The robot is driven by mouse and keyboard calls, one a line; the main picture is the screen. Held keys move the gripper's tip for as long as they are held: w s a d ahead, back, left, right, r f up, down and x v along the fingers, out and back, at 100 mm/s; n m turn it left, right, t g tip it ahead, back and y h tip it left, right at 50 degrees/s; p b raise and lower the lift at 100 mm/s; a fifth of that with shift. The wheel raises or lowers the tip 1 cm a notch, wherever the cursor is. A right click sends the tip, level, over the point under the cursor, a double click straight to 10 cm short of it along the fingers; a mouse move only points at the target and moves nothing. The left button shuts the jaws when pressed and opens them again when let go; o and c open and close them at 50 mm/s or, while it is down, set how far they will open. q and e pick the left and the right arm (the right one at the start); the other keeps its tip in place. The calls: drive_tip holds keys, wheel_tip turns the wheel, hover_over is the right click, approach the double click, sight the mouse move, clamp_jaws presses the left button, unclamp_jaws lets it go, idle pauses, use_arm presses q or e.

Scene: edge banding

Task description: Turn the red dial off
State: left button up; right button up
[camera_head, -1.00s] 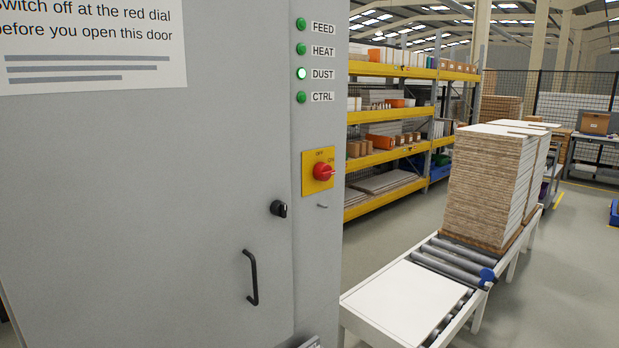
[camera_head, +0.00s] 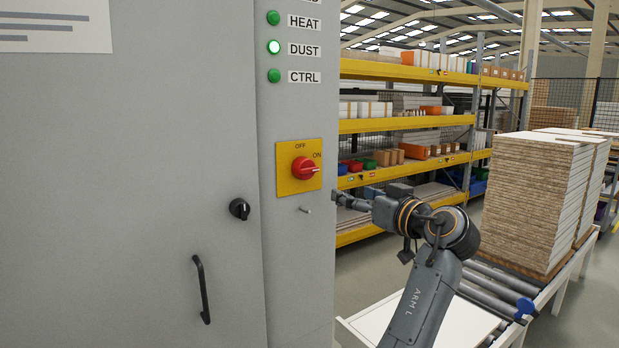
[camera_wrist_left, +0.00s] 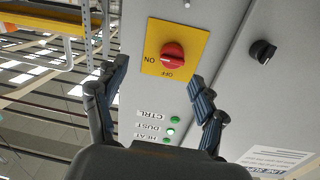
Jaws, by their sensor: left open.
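The red dial (camera_head: 305,169) sits on a yellow plate (camera_head: 285,183) on the grey cabinet; its white mark points right, toward ON. My left gripper (camera_head: 342,199) is at the cabinet's right edge, to the right of the dial and a little lower, apart from it. In the left wrist view, the dial (camera_wrist_left: 172,52) appears upside down, ahead between the spread fingers of my left gripper (camera_wrist_left: 160,80), which is open and empty. My right gripper is not in view.
A small peg (camera_head: 305,210) sticks out below the plate. A black knob (camera_head: 239,208) and a door handle (camera_head: 201,288) are to the left. The DUST lamp (camera_head: 274,47) glows brightest. A roller conveyor (camera_head: 500,280) with stacked boards (camera_head: 535,200) stands at right.

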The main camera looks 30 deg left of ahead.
sight(311, 169)
use_arm(q)
drive_tip(key=w+a+r+p, duration=0.1)
drive_tip(key=a, duration=0.3)
drive_tip(key=w+a+r+n+p, duration=0.1)
drive_tip(key=a+p, duration=0.1)
drive_tip(key=a, duration=0.2)
drive_tip(key=a+r+n+g+p, duration=0.1)
drive_tip(key=a, duration=0.3)
drive_tip(key=shift+w+a+r+y, duration=0.15)
drive_tip(key=shift+w+a+y, duration=0.1)
drive_tip(key=shift+w+y, duration=0.15)
drive_tip(key=shift+w+a, duration=0.15)
drive_tip(key=shift+a, duration=0.2)
drive_tip(key=c, duration=1.2)
drive_tip(key=shift+o, duration=0.2)
